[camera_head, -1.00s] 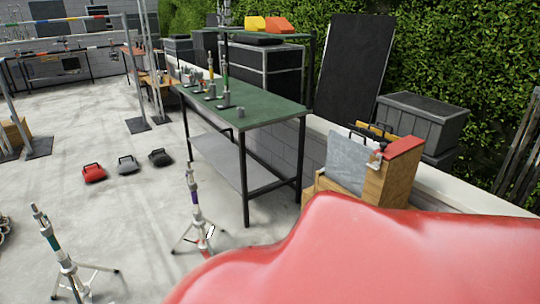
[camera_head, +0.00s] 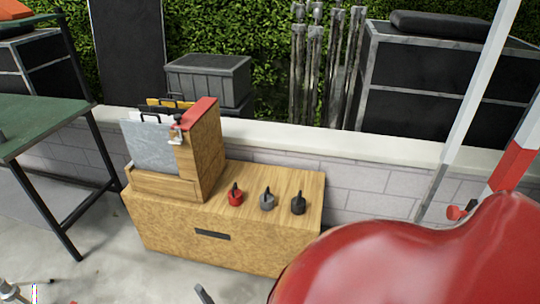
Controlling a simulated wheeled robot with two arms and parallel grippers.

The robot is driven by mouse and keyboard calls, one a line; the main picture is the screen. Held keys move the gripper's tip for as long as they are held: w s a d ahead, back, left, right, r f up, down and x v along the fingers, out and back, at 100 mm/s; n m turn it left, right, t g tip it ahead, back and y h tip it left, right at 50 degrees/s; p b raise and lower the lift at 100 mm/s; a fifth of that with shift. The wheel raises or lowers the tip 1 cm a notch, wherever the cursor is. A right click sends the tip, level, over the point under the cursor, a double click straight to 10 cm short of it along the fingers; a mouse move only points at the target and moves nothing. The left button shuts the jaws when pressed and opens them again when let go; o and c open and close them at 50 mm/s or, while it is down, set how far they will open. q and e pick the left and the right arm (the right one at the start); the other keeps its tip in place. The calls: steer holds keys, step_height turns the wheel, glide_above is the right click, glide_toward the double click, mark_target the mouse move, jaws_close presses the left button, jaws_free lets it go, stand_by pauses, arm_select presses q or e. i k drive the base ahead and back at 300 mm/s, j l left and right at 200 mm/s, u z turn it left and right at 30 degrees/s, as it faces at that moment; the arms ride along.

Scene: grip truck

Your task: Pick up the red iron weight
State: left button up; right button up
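A small red weight (camera_head: 235,197) with a dark upright handle stands on top of the wooden cabinet (camera_head: 165,238), at its middle. It is the leftmost of three similar weights in a row, and nothing covers it. A large smooth red shape fills the lower right corner and hides part of the floor and the cabinet's right end.
A grey weight (camera_head: 267,200) and a black weight (camera_head: 298,204) stand right of the red one. A wooden holder (camera_head: 205,150) with grey boards stands at the cabinet's left. A green table (camera_head: 40,122) is further left. A low wall (camera_head: 365,180) runs behind.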

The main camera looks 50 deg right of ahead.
mark_target(235, 195)
steer(key=z, duration=1.35)
steer(key=i+l+u, duration=0.1)
steer(key=i+l, duration=0.15)
steer(key=i, duration=0.3)
steer(key=i+l+u, duration=0.15)
steer(key=i+l, duration=0.15)
steer(key=i, duration=0.25)
steer(key=i+l+u, duration=0.1)
steer(key=i+l, duration=0.25)
steer(key=i, duration=0.2)
